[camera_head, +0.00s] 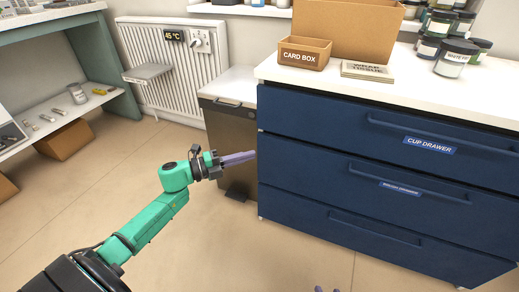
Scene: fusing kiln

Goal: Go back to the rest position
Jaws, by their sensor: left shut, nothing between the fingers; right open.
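My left arm, green and black, reaches in from the lower left. Its gripper (250,156) is shut and empty, with its purple-grey fingers pointing right. The fingertips appear close to the left edge of the blue drawer cabinet (330,147) in the picture; I cannot tell if they touch it. The rest of my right arm is out of view.
The cabinet's drawers, including the labelled cup drawer (430,145), look shut. A card box (304,53) and several jars stand on its top. A grey bin (230,130) stands beside it, before a white radiator (175,60).

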